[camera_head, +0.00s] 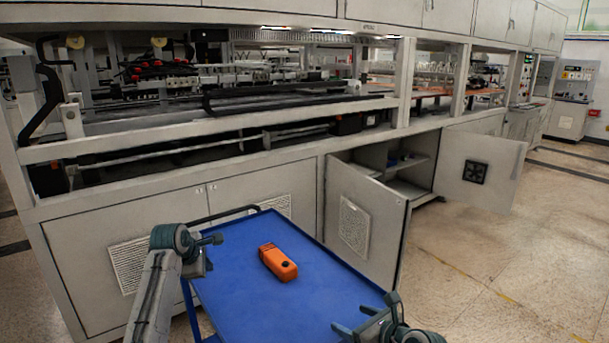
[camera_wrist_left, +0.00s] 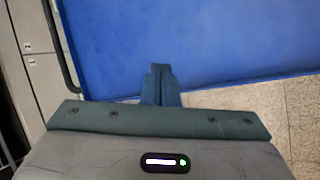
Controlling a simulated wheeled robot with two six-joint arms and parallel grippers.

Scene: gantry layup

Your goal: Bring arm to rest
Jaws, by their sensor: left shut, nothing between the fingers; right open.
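My left gripper (camera_head: 215,240) is at the left edge of the blue cart top, with its fingers pointing right. In the left wrist view its fingers (camera_wrist_left: 160,84) are together and hold nothing, with blue surface beyond them. My right gripper (camera_head: 355,318) is at the front right edge of the cart, with its fingers apart and nothing between them. An orange device with a dark spot (camera_head: 278,262) lies on the cart top, between the two grippers and touching neither.
The blue cart (camera_head: 322,300) stands against a long grey machine (camera_head: 75,250). A cabinet in the machine has two open doors, left (camera_head: 362,220) and right (camera_head: 480,165). The speckled floor (camera_head: 500,270) to the right is clear.

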